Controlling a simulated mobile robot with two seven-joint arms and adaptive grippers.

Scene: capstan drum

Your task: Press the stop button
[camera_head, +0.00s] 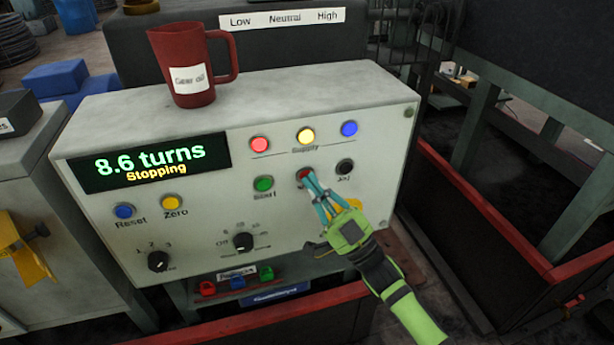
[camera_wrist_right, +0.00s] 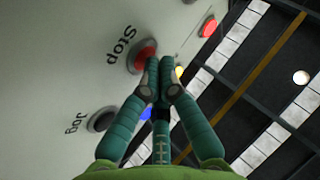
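The red stop button (camera_head: 301,173) is on the control panel's front (camera_head: 210,240), between the green start button (camera_head: 263,183) and the black jog button (camera_head: 345,166). In the right wrist view the stop button (camera_wrist_right: 140,58) has the word Stop beside it. My right gripper (camera_head: 312,183) is at the stop button and partly covers it in the head view. Its fingertips (camera_wrist_right: 160,75) are together with nothing seen between them, and they overlap the button's edge in the wrist view. I cannot tell whether they touch it. The panel display (camera_head: 150,160) reads 8.6 turns, Stopping. My left gripper is not in view.
A red mug (camera_head: 190,65) labelled Gear oil stands on top of the panel box. Red, yellow and blue supply lamps (camera_head: 306,136) sit above the stop button. Reset (camera_head: 124,211) and Zero (camera_head: 170,203) buttons and two knobs are to the left. A red-edged barrier (camera_head: 480,215) stands at right.

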